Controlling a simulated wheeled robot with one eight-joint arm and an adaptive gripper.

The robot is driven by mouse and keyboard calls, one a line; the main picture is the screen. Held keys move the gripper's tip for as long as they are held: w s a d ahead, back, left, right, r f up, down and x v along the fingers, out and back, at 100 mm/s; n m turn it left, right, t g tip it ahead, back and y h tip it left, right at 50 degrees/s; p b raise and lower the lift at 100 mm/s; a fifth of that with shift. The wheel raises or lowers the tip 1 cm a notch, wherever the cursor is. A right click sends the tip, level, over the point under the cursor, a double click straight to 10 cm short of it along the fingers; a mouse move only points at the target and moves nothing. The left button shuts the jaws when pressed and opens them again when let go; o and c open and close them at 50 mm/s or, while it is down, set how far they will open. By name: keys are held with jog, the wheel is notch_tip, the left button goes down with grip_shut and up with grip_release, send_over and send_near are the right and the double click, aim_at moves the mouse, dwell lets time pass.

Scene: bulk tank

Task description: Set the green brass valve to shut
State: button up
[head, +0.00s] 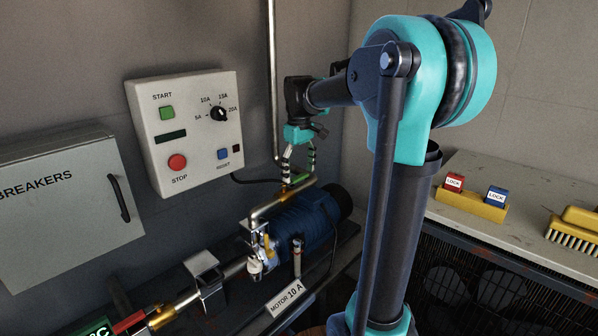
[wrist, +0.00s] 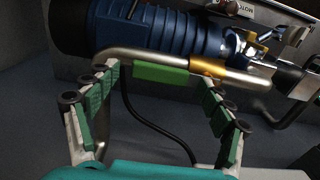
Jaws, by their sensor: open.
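The green brass valve has a brass body (wrist: 207,66) on a bent steel pipe, with a flat green handle (wrist: 160,74) lying along the pipe in the wrist view. In the head view, the green handle (head: 301,178) shows small below my gripper, beside the brass body (head: 284,191). My gripper (head: 298,164) is open and empty just above the handle. In the wrist view, the fingers of my gripper (wrist: 160,83) stand wide, one past each end of the handle. I cannot tell whether either finger touches the pipe.
A valve with a yellow handle (head: 269,246) and one with a red handle (head: 129,322) are further left. A control box (head: 190,130) and a breaker cabinet (head: 65,205) hang on the wall. A black cable (wrist: 150,122) runs beneath my gripper.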

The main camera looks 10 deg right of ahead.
jog(key=shift+c, duration=0.6)
jog(key=c, duration=1.6)
jog(key=shift+s, duration=0.1)
jog(key=shift+s+a+m, duration=0.2)
jog(key=shift+s+m, duration=1.25)
jog(key=shift+m, duration=1.5)
jog(key=shift+s+a+m, duration=0.25)
jog(key=shift+s+m, duration=1.25)
jog(key=shift+m, duration=1.4)
jog(key=shift+s+a+m, duration=0.2)
jog(key=shift+s+m, duration=1.25)
jog(key=shift+m, duration=1.5)
